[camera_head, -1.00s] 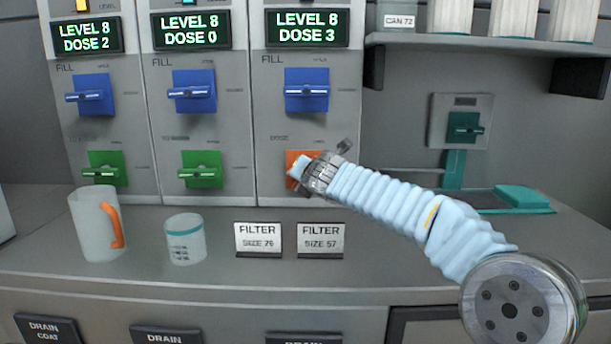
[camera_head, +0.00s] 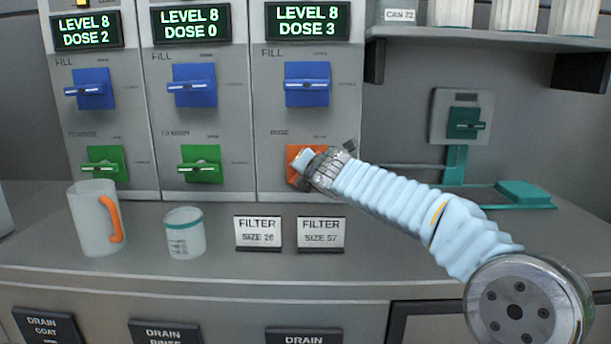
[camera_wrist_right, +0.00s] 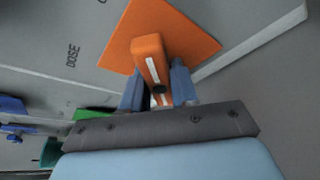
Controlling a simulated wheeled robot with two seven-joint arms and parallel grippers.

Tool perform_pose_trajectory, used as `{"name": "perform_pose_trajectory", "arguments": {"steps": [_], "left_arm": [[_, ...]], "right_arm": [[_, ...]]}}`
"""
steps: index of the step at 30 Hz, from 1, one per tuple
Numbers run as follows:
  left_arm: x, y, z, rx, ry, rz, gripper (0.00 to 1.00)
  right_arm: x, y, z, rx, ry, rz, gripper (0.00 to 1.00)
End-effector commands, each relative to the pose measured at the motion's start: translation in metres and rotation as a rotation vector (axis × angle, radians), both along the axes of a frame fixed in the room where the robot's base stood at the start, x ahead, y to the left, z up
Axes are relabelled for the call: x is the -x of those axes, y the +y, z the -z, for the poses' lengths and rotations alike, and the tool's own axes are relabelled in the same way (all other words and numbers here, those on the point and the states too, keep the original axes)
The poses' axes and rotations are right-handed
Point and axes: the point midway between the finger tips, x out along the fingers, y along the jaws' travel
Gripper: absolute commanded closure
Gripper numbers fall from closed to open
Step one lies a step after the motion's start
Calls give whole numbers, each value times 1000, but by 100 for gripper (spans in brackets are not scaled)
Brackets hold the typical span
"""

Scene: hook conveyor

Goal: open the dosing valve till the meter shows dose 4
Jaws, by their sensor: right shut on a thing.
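The dosing valve is an orange square plate with an orange handle (camera_wrist_right: 150,58), labelled DOSE, on the third cabinet. In the head view its orange plate (camera_head: 298,152) shows partly behind my right gripper (camera_head: 308,162). In the right wrist view my right gripper (camera_wrist_right: 158,90) is shut on the orange handle, with a blue-grey finger on each side of it. The meter (camera_head: 308,22) above this column reads LEVEL 8, DOSE 3. My left gripper is not in view.
Blue fill valves (camera_head: 306,85) and green valves (camera_head: 201,164) are on the cabinets. An orange-handled jug (camera_head: 90,218), a clear beaker (camera_head: 184,233) and two filter signs (camera_head: 258,233) stand on the counter (camera_head: 400,240).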

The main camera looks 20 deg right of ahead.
Motion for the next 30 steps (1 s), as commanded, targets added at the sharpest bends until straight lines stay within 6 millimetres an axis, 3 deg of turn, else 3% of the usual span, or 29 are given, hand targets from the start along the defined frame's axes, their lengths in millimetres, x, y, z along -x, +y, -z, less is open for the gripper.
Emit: {"name": "perform_pose_trajectory", "arguments": {"steps": [18, 30], "left_arm": [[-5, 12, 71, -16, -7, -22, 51], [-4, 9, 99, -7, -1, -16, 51]], "right_arm": [[-1, 0, 5, -519, -151, 2, 100], [0, 0, 0, -718, -207, 3, 100]]}}
